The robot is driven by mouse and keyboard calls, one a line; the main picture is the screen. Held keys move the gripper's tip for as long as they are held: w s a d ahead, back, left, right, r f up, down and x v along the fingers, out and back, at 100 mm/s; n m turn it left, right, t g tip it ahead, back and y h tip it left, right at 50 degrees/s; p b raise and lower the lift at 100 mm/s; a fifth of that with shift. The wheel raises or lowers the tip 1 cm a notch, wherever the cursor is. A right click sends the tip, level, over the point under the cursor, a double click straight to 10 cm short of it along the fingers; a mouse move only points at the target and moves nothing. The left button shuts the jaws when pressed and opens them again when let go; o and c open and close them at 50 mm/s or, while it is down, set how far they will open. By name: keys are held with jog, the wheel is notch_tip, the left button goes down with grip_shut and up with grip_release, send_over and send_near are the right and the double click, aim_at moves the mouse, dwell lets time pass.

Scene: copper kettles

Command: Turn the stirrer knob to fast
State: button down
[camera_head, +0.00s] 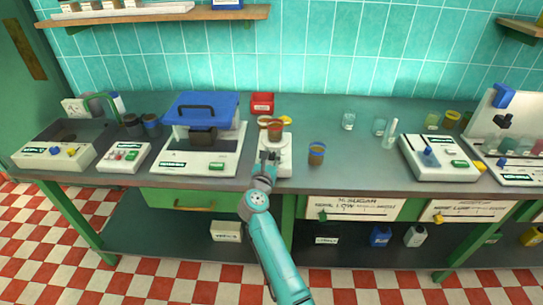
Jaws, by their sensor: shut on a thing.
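The stirrer (284,163) is a small white box on the grey bench, just right of a blue-lidded machine. A small vessel with reddish-brown contents (275,133) stands on top of it. My teal arm reaches up from the bottom of the view. My gripper (269,157) is at the front left of the stirrer, shut on the stirrer knob. The gripper covers the knob, so its pointer and any speed marks are hidden.
The blue-lidded machine (202,108) stands close on the left. A brown cup with a blue band (316,153) stands to the right, and a red box (262,103) behind. Glassware (348,121) stands farther right. Bare bench (365,168) lies right of the cup.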

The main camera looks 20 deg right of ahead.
jog(key=m+g+h, duration=0.2)
jog(key=h, duration=0.1)
jog(key=shift+a+m+h, duration=0.1)
jog(key=shift+m+h, duration=0.2)
jog(key=shift+m, duration=0.1)
jog(key=shift+m+g+h, duration=0.8)
jog(key=shift+g+h, duration=0.1)
jog(key=shift+g, duration=0.2)
jog(key=c, duration=0.8)
grip_release()
jog(key=v, duration=1.2)
